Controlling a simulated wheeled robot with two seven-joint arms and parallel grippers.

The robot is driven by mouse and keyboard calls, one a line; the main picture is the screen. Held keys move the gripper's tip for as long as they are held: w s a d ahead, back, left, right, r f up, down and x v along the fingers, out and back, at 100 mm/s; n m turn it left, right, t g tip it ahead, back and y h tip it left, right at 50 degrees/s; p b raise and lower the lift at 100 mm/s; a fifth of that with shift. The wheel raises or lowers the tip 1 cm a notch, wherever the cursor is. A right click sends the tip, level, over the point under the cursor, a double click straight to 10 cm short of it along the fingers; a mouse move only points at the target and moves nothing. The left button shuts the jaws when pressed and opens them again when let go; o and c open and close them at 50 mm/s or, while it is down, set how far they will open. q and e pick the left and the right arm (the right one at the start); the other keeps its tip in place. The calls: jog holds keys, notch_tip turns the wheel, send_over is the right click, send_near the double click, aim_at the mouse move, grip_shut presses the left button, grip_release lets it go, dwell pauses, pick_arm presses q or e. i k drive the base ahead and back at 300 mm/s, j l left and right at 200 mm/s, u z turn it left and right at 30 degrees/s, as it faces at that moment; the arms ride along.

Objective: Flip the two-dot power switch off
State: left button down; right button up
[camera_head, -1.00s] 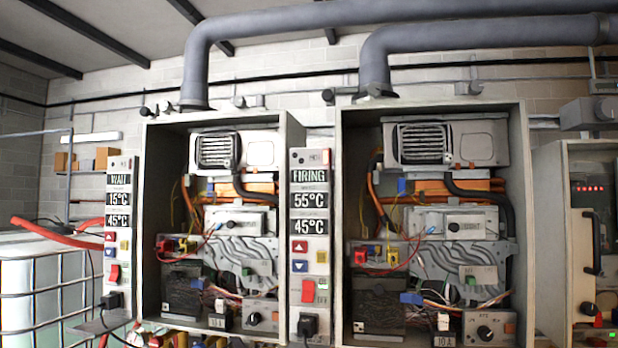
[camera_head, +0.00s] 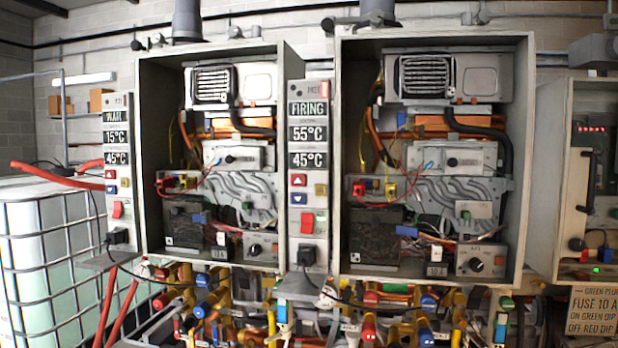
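Two narrow control panels each carry a red rocker switch. The left panel (camera_head: 118,165) reads WAIT, 15°C and 45°C, with its red switch (camera_head: 117,210) low on it. The middle panel (camera_head: 308,180) reads FIRING, 55°C and 45°C, with its red switch (camera_head: 307,222) below the arrow buttons. Any dot marks by the switches are too small to make out, so I cannot tell which is the two-dot one. Neither of my grippers is in view, and nothing touches the switches.
Two open heater cabinets, left (camera_head: 152,130) and right (camera_head: 523,150), show wiring inside. A black plug (camera_head: 306,254) sits under the middle switch. Coloured valves and pipes (camera_head: 370,325) crowd below. A caged white tank (camera_head: 45,250) stands left, and a sign (camera_head: 596,312) lower right.

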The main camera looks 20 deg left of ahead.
aim_at(307, 218)
jog(key=i+l, duration=0.25)
jog(key=l, duration=0.15)
jog(key=i+l, duration=0.3)
jog(key=l+u, duration=0.1)
jog(key=u, duration=1.65)
